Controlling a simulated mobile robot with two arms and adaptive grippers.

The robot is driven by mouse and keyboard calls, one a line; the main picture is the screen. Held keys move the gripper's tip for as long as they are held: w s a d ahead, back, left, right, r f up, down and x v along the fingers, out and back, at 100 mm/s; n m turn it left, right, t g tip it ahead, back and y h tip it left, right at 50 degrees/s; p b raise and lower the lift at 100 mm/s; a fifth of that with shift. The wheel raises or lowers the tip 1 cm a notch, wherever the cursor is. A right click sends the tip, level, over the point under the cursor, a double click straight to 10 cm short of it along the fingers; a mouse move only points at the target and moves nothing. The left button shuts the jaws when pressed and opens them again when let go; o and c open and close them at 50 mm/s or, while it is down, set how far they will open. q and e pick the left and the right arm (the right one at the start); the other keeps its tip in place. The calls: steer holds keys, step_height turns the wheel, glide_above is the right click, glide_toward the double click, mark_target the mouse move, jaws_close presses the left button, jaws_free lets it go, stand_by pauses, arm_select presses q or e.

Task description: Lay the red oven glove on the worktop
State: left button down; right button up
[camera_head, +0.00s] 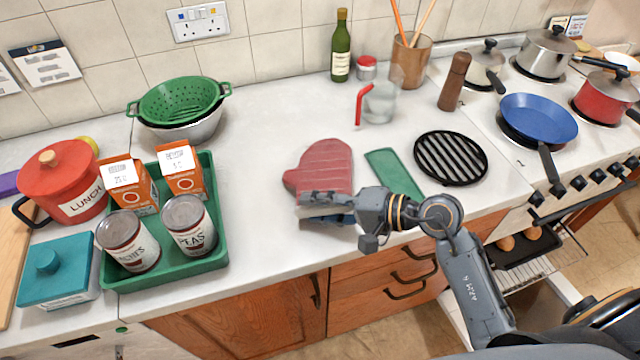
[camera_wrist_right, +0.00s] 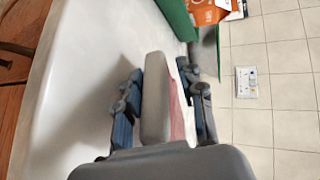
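The red oven glove (camera_head: 322,165) is over the front middle of the worktop (camera_head: 262,190), its rounded end toward the wall. My right gripper (camera_head: 325,207) is at its near end, by the worktop's front edge. In the right wrist view, the fingers of the gripper (camera_wrist_right: 160,90) stand on both sides of the glove, and their tips appear to press on it. A grey face of the glove (camera_wrist_right: 155,95) and a thin red strip show there. I cannot tell whether the glove touches the worktop. My left gripper is not in view.
A green flat piece (camera_head: 394,173) and a black grill trivet (camera_head: 450,157) lie right of the glove. A green tray (camera_head: 222,245) with cans and cartons stands left. Bare worktop shows between tray and glove.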

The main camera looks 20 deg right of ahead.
steer(key=b+v, duration=0.2)
steer(key=v, duration=0.4)
steer(key=shift+f, duration=0.1)
steer(key=shift+s+d, duration=0.2)
steer(key=shift+r, duration=0.3)
step_height(320, 180, up, 7)
steer(key=s+d+p, duration=0.1)
steer(key=d, duration=0.1)
steer(key=shift+s, duration=0.3)
steer(key=shift+d+p, duration=0.15)
steer(key=shift+p, duration=0.2)
